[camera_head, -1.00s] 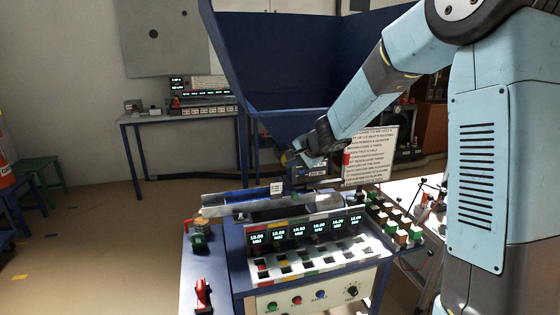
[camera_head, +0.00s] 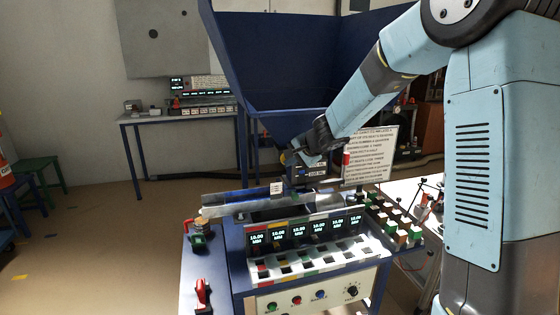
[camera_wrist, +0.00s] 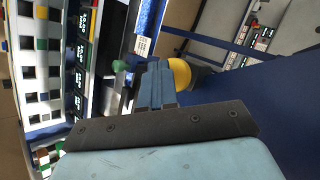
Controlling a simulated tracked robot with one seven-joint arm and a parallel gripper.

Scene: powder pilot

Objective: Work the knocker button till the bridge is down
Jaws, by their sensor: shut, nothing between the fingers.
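My gripper (camera_wrist: 155,70) is shut and empty. In the head view my gripper (camera_head: 298,160) is just below the blue hopper (camera_head: 285,100), by its outlet. A round yellow button or knob (camera_wrist: 181,73) is just right of my fingertips in the wrist view, partly hidden by them. It shows as a small yellow spot (camera_head: 283,158) in the head view. I cannot tell whether my fingers touch it. The hopper's inside is mostly hidden, and no powder bridge can be made out.
A trough (camera_head: 240,203) runs under the outlet, above a row of displays (camera_head: 300,230) and slots. A block rack (camera_head: 395,218) stands at right. A printed sign (camera_head: 369,155) hangs behind my gripper. A red clamp (camera_head: 203,294) sits at front left.

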